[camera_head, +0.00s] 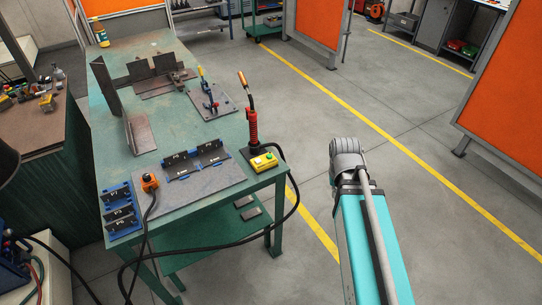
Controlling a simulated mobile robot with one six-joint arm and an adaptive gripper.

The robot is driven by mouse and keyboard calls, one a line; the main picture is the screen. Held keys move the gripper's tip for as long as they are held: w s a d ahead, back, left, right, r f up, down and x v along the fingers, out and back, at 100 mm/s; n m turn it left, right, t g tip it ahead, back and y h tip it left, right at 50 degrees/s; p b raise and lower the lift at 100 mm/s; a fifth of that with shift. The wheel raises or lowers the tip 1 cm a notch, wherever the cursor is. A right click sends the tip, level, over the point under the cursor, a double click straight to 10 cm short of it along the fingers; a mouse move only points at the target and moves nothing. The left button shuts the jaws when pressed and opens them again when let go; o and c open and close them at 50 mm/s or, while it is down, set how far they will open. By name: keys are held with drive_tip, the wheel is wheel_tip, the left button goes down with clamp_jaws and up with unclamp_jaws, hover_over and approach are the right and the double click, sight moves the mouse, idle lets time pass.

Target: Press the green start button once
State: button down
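A small yellow control box (263,163) sits on the near right corner of the green worktable (150,55). A small green button (269,156) shows on its top face; finer detail is too small to tell. My teal arm with its grey joint is in the right half of the view, over the floor and apart from the table. My gripper's fingers do not show in this view.
A welding torch with a red handle (253,127) stands upright just behind the box. Its black cable (296,200) hangs around the table's near right corner. A grey plate with blue fixtures (196,160) lies left of the box. Floor right of the table is clear.

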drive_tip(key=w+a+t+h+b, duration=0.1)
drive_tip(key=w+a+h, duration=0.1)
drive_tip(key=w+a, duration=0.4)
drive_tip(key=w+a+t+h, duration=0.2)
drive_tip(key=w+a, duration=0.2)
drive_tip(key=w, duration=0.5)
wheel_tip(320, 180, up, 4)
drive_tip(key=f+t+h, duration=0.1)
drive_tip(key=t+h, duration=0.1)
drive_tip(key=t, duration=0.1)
hover_over(269, 156)
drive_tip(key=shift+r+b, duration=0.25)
drive_tip(key=shift+b, duration=0.2)
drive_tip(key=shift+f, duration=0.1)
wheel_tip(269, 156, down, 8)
drive_tip(key=b, duration=0.8)
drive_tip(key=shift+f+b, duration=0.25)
drive_tip(key=shift+b, duration=0.1)
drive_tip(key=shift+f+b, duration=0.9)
idle(0.7)
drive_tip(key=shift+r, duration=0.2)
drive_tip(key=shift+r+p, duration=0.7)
drive_tip(key=shift+p, duration=0.2)
